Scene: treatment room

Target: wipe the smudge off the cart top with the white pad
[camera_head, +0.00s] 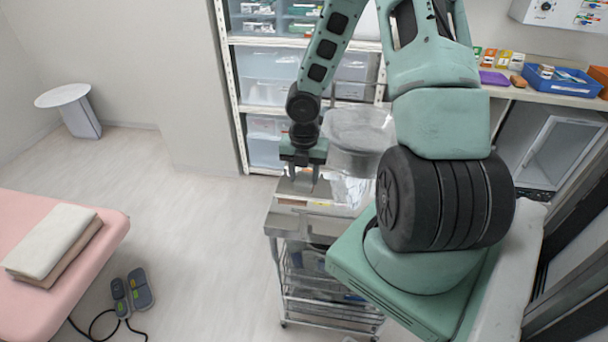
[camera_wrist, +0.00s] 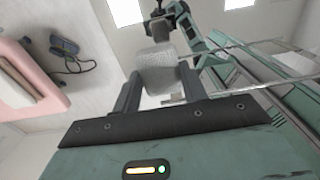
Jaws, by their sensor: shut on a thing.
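The steel cart (camera_head: 320,222) stands in front of my body, with a shiny, reflective top. My gripper (camera_head: 304,182) points down over the left part of the cart top. In the wrist view, my gripper (camera_wrist: 158,88) is shut on the white pad (camera_wrist: 156,72), which shows pale grey between the two dark fingers. In the head view the pad is hard to make out at the fingertips. I cannot tell whether the pad touches the top. I cannot pick out the smudge among the reflections.
A clear tub (camera_head: 360,130) is behind the gripper. Storage shelves (camera_head: 235,90) stand at the back. A pink bed (camera_head: 100,232) with folded towels (camera_head: 50,240) is at the left, and a foot pedal (camera_head: 132,290) with a cable lies on the floor.

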